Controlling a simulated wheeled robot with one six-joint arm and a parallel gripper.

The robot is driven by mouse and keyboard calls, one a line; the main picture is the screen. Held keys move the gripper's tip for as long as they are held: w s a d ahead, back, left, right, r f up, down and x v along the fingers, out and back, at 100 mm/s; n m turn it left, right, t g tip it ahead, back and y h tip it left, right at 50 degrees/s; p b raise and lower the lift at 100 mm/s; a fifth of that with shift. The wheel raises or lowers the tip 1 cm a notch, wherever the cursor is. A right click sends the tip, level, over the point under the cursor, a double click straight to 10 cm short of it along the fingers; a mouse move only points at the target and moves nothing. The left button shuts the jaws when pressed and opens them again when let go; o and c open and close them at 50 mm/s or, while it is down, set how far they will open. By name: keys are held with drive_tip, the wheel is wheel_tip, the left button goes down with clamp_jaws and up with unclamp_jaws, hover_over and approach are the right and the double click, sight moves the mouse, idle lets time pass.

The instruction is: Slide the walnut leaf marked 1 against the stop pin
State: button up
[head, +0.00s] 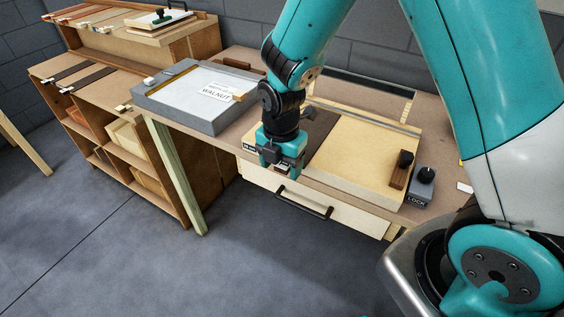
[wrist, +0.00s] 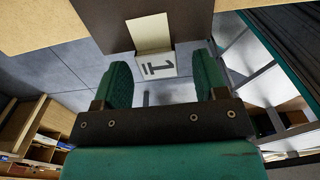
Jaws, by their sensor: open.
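The walnut leaf is a dark brown sheet (head: 317,132) lying at the left end of a pale board (head: 360,152) on the bench, partly behind my gripper in the head view. In the wrist view the leaf (wrist: 190,20) is at the top, with a cream tab (wrist: 149,32) and a white tag marked 1 (wrist: 157,66) at its near edge. My gripper (wrist: 161,80) is open, its green fingers on either side of the tag with visible gaps. In the head view my gripper (head: 282,165) is at the bench's front edge. I cannot make out the stop pin.
A grey box with a WALNUT label (head: 198,92) stands left on the bench. Right of the board are a brown block with a black knob (head: 398,178) and a grey LOCK block (head: 418,197). A drawer handle (head: 303,203) sticks out below. Shelves (head: 120,140) stand left.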

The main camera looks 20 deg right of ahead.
drive_tip(key=c, duration=1)
drive_tip(key=shift+w+a+p, duration=0.2)
drive_tip(key=shift+w+p, duration=0.15)
drive_tip(key=shift+p, duration=0.1)
idle(0.7)
drive_tip(key=o, duration=1)
